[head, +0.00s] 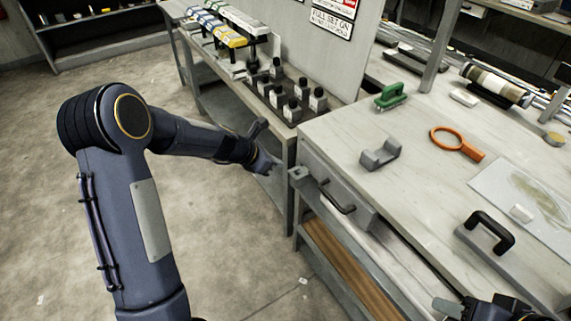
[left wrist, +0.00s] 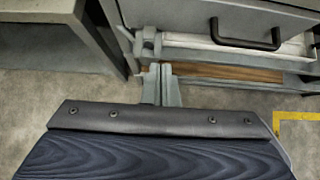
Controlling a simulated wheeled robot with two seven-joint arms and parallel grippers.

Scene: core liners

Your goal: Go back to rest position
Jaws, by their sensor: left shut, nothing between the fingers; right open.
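My left arm comes in from the left in the head view, and its gripper (head: 270,167) hangs in front of the benches, left of the drawer handle. In the left wrist view the two fingers of my left gripper (left wrist: 161,84) are together with nothing between them. My right gripper (head: 447,307) shows only in part at the bottom right, beside the workbench's front edge. It is open, and I see nothing held in it.
The workbench (head: 335,131) has a drawer with a dark handle (head: 337,197). On it are a grey holder (head: 380,153), a green tool (head: 390,96), an orange magnifier (head: 457,142) and a black-handled block (head: 488,232). Several small bottles (head: 291,110) stand on the lower bench. Floor (head: 50,200) at left is open.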

